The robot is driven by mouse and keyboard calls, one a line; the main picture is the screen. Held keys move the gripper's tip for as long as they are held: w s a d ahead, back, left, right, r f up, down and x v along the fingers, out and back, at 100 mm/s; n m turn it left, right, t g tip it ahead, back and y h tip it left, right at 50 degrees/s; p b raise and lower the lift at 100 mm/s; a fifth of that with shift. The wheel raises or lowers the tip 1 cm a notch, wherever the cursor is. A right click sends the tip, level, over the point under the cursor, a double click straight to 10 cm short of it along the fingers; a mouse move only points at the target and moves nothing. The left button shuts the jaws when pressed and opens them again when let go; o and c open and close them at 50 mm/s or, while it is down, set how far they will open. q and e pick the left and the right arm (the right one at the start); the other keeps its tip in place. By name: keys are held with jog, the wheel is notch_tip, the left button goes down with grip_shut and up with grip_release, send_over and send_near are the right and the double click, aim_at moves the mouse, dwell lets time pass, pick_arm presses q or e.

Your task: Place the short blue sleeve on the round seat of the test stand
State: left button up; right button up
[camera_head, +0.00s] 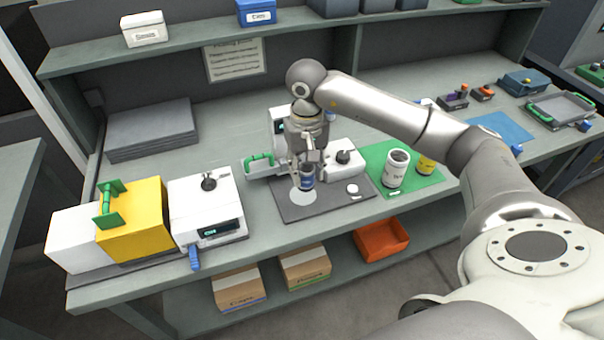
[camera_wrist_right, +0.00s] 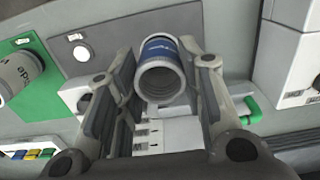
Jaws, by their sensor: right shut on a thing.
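The short blue sleeve (camera_head: 307,181) is a small cylinder with a pale rim. My right gripper (camera_head: 311,166) is shut on it, above the dark grey mat (camera_head: 333,208). In the wrist view the sleeve (camera_wrist_right: 161,68) sits between the two fingers (camera_wrist_right: 163,88), its hollow end facing the camera. A pale round disc (camera_head: 303,197) shows on the mat just below the sleeve. A smaller white disc (camera_head: 352,189) lies to the right; it also shows in the wrist view (camera_wrist_right: 82,53). I cannot tell which round is the test stand's seat. My left gripper is not in view.
A white device with a black knob (camera_head: 343,157) and a green handle (camera_head: 258,162) stands behind the mat. A white box device (camera_head: 206,207) stands at left.

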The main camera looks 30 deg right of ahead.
aim_at(303, 194)
jog(key=w+f, duration=0.1)
jog(key=f, duration=0.1)
jog(key=w+d+f+p, duration=0.1)
jog(key=shift+w+d+f, duration=0.1)
jog(key=shift+w+f, duration=0.3)
jog(key=shift+w+d+f, duration=0.1)
jog(key=shift+w+f, duration=0.05)
jog(key=shift+f, duration=0.1)
notch_tip(303, 194, down, 2)
jog(key=shift+f+p, duration=0.1)
jog(key=shift+p, duration=0.85)
jog(key=shift+f, duration=0.3)
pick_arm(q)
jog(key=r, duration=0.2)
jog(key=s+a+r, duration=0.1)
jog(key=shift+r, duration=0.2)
pick_arm(e)
jog(key=shift+f, duration=0.15)
jog(key=shift+f+b, duration=0.25)
jog(key=shift+b, duration=0.05)
jog(key=o, duration=1.2)
jog(key=shift+r, duration=0.1)
jog(key=shift+c, duration=0.2)
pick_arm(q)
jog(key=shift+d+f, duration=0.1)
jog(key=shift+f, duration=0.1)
